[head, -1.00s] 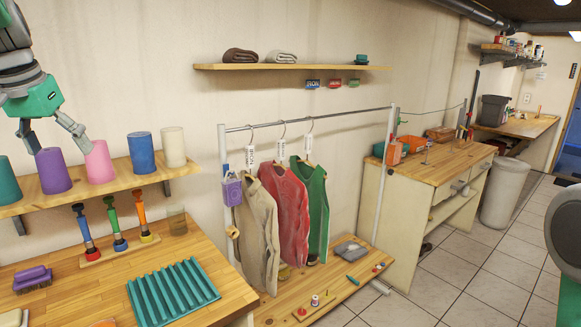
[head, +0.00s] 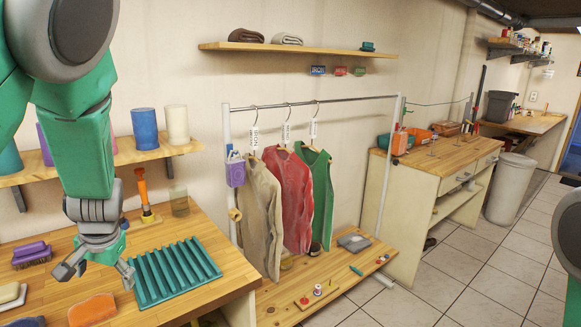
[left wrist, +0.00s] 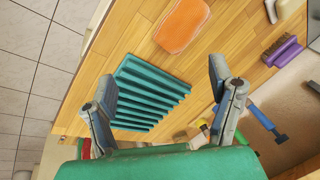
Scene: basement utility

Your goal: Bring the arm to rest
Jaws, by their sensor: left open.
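My left arm comes down from the top left in the head view. Its gripper (head: 95,272) hangs over the wooden worktop (head: 215,265), fingers spread apart and empty, just left of the teal ribbed rack (head: 178,270). In the left wrist view, the open fingers (left wrist: 162,84) frame bare worktop and part of the teal rack (left wrist: 150,92), with nothing between them. How high the fingertips are above the worktop is hard to tell. My right gripper is not in view.
An orange block (head: 93,310) and a purple brush (head: 32,255) lie near the gripper. An orange-handled tool (head: 144,192) stands behind it. The shelf (head: 130,157) with cups is above. A clothes rack with garments (head: 296,200) stands to the right, with open floor beyond.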

